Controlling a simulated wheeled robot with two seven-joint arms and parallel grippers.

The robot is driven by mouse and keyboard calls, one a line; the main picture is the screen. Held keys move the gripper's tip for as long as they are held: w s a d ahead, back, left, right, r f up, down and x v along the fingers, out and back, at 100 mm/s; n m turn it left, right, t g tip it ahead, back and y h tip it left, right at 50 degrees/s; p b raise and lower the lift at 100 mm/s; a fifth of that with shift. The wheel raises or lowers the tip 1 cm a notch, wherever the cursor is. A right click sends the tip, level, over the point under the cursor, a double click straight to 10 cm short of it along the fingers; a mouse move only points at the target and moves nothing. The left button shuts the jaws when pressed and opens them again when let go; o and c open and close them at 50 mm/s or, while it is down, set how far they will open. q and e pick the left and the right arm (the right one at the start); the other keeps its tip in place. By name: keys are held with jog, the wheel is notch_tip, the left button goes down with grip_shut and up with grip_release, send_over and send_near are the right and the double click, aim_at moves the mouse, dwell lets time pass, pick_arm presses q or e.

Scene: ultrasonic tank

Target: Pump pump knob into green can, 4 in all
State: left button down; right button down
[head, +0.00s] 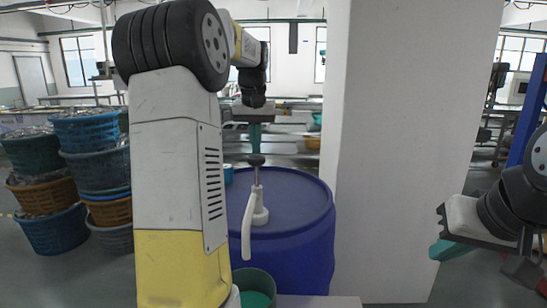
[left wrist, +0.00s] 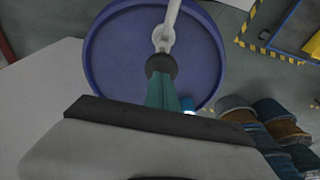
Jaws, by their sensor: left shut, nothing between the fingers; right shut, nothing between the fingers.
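The pump knob (head: 256,160) is dark and round, on top of a thin rod over a white pump with a long downward spout (head: 247,228). The pump stands on a blue drum (head: 300,205). The green can (head: 254,283) is below the spout, partly hidden by my left arm, with green inside. My left gripper (head: 255,148) is shut and empty, pointing down just above the knob. In the left wrist view its green fingers (left wrist: 162,92) reach to the knob (left wrist: 161,66); I cannot tell whether they touch. My right gripper (head: 440,251) is shut and empty at the right.
Stacks of blue, green and orange baskets (head: 95,160) stand at the left. A white pillar (head: 410,130) rises right of the drum. A pale surface edge (head: 320,301) shows at the bottom. Open floor lies between the pillar and my right gripper.

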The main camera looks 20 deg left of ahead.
aim_at(256, 157)
pick_arm(q)
jog(key=shift+f, duration=2.9)
jog(key=shift+r, duration=3.25)
jog(key=shift+f, duration=0.1)
